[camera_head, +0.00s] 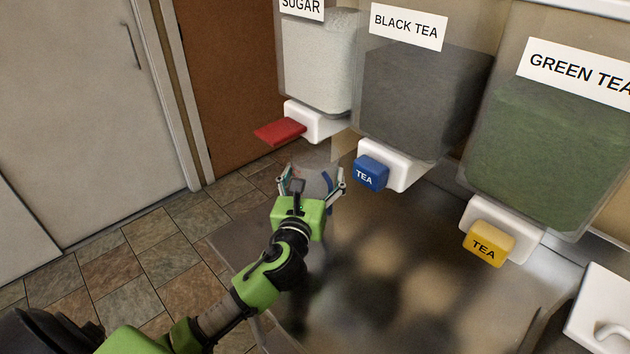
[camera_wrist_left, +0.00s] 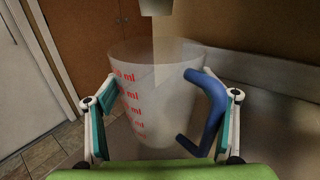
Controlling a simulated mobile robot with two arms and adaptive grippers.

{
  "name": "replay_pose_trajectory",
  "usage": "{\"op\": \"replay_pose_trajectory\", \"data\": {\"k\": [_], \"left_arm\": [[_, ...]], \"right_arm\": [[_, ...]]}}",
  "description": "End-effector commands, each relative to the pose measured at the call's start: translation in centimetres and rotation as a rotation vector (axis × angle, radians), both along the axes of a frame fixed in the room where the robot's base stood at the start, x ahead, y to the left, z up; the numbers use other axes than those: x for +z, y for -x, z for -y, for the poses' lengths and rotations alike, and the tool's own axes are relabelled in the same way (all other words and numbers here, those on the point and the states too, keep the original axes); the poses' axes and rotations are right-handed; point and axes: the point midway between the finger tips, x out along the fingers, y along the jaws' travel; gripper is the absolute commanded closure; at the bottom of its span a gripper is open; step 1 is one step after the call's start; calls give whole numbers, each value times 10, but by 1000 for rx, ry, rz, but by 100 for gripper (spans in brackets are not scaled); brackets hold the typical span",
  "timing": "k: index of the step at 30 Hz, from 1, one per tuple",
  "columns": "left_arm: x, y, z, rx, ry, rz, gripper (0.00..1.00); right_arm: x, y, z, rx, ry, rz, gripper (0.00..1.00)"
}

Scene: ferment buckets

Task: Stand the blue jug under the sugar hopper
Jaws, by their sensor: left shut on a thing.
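The blue jug is a clear measuring jug with a blue handle and red ml marks. In the head view the jug (camera_head: 318,180) is partly hidden by my left gripper (camera_head: 312,184). In the left wrist view the jug (camera_wrist_left: 160,100) is upright between the two fingers, and my left gripper (camera_wrist_left: 165,115) is shut on it. The sugar hopper (camera_head: 320,60) holds white sugar, with a white outlet and red lever (camera_head: 280,132). A pale spout (camera_wrist_left: 156,7) shows just above and beyond the jug's rim in the wrist view. Whether the jug's base touches the counter is hidden.
The black tea hopper (camera_head: 415,100) with a blue lever (camera_head: 370,173) and the green tea hopper (camera_head: 550,150) with a yellow lever (camera_head: 489,243) stand to the right. The shiny metal counter (camera_head: 450,290) is bare below them. Tiled floor (camera_head: 150,250) lies left.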

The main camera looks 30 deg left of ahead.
Motion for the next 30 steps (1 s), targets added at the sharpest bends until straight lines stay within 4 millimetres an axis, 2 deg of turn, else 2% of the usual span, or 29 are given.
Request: {"op": "replay_pose_trajectory", "data": {"k": [4,9,12,23,24,26,30], "left_arm": [[-2,-10,-3,1,1,0,47],[-27,-10,-3,2,2,-4,47],[-35,-10,-3,0,1,-2,47],[-38,-10,-3,0,0,-1,47],[-39,-10,-3,0,1,-2,21],[-38,-10,-3,0,1,-2,6],[-38,-10,-3,0,0,-1,6]], "right_arm": [[1,0,0,0,0,0,100],[-5,1,0,0,0,-2,100],[-6,3,0,0,1,-4,100],[-7,5,0,0,1,-8,100],[-7,5,0,0,1,-8,100],[-7,6,0,0,1,-9,100],[-7,6,0,0,1,-9,100]]}}
